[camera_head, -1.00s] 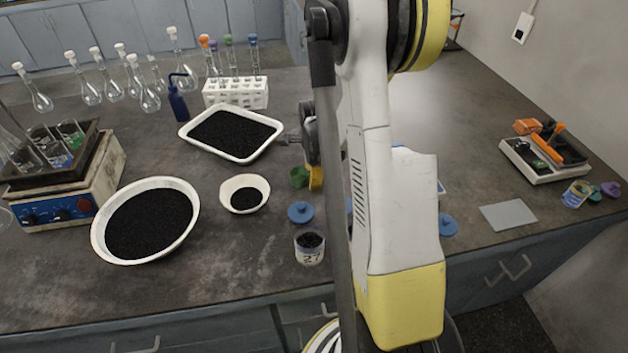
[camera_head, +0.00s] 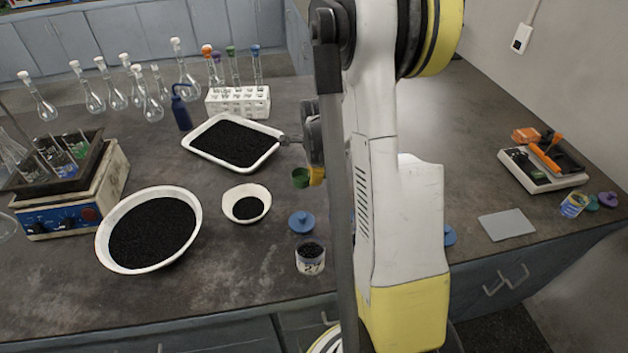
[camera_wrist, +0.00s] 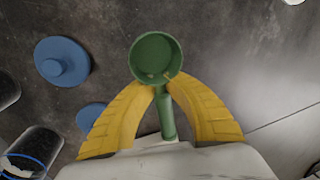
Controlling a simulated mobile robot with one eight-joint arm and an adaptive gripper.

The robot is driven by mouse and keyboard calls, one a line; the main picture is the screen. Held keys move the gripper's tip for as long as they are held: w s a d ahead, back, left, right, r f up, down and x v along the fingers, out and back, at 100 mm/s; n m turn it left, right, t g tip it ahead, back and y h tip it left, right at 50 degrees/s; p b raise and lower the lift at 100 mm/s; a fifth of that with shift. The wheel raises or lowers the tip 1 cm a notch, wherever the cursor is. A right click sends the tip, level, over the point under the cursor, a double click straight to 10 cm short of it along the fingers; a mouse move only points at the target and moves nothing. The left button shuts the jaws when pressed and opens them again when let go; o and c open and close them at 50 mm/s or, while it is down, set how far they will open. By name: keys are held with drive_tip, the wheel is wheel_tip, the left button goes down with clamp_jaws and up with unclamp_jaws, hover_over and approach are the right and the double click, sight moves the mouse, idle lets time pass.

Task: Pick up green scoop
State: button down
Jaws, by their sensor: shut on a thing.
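The green scoop (camera_wrist: 155,56) is in the wrist view, with its round cup at the top and its handle running down between the yellow fingers. My gripper (camera_wrist: 162,90) is shut on the scoop at the top of its handle, just below the cup. In the head view the scoop's green cup (camera_head: 300,177) shows beside the yellow fingertips (camera_head: 317,176), left of my arm. The handle and most of my gripper are hidden behind my arm there. The cup looks empty in the wrist view.
A blue lid (camera_head: 302,222) and a labelled jar of dark grains (camera_head: 310,259) stand just in front. A small white bowl (camera_head: 246,216), a large white bowl (camera_head: 106,252) and a white tray (camera_head: 262,160) lie left.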

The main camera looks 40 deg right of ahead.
drive_tip(key=s+d+r+p, duration=0.3)
drive_tip(key=s+d+r, duration=0.4)
drive_tip(key=d, duration=0.2)
drive_tip(key=shift+s+r+p, duration=0.25)
drive_tip(key=shift+r+p, duration=0.1)
drive_tip(key=shift+p, duration=0.05)
drive_tip(key=shift+w, duration=0.1)
